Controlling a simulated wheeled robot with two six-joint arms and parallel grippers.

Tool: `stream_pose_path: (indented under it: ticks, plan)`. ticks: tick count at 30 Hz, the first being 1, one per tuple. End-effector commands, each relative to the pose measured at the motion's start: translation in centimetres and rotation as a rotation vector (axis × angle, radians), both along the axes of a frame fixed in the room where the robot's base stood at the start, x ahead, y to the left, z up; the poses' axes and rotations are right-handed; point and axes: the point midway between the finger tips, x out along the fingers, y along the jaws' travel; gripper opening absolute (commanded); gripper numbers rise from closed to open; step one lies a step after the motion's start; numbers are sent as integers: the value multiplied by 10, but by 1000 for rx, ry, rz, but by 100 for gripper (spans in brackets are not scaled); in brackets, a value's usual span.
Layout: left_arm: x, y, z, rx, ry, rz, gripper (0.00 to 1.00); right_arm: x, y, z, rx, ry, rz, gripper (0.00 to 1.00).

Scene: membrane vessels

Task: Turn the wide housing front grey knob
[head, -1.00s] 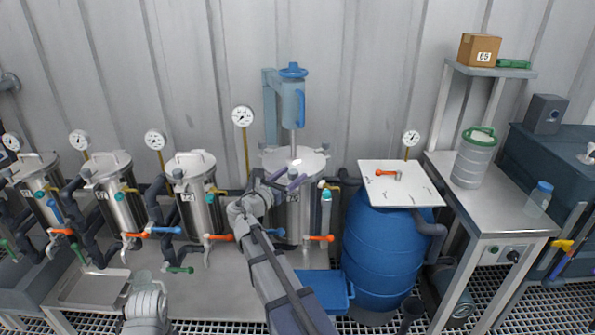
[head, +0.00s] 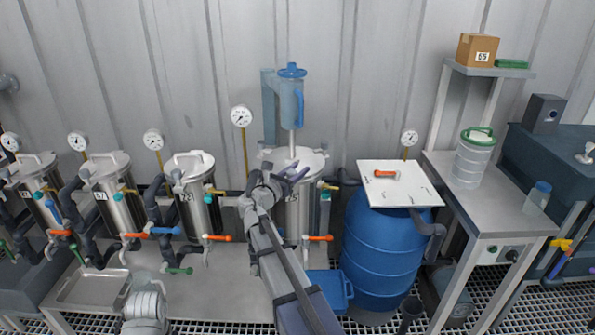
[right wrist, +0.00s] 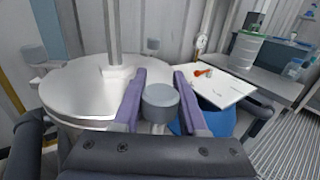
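The wide housing (head: 308,215) is a steel vessel with a broad round lid, right of the narrower housings in the head view; its lid also shows in the right wrist view (right wrist: 85,95). Its front grey knob (right wrist: 160,102) stands at the near lid edge, a short grey cylinder on a stem. My right gripper (right wrist: 160,95) has its two purple fingers apart, one on each side of the knob, with gaps still showing. In the head view my right gripper (head: 283,176) is over the lid's front and hides the knob. My left gripper is out of view.
A blue-handled unit (head: 290,95) on a rod rises above the lid. A blue barrel (head: 382,255) with a white board (head: 410,193) stands right. Narrow steel housings (head: 193,200) stand left.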

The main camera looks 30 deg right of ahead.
Motion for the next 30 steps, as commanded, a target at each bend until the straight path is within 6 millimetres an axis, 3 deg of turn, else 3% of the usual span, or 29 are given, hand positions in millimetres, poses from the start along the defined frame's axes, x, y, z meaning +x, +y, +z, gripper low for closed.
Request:
stream_pose_path:
  ticks: [2, 9, 20, 30]
  plan:
    - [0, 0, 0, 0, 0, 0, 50, 0, 0, 0, 0, 0, 0, 28]
    - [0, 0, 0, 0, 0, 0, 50, 0, 0, 0, 0, 0, 0, 1]
    - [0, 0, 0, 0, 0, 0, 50, -1, 0, 0, 0, 0, 20, 0]
    - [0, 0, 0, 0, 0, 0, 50, 1, 3, 0, 0, 0, 228, 0]
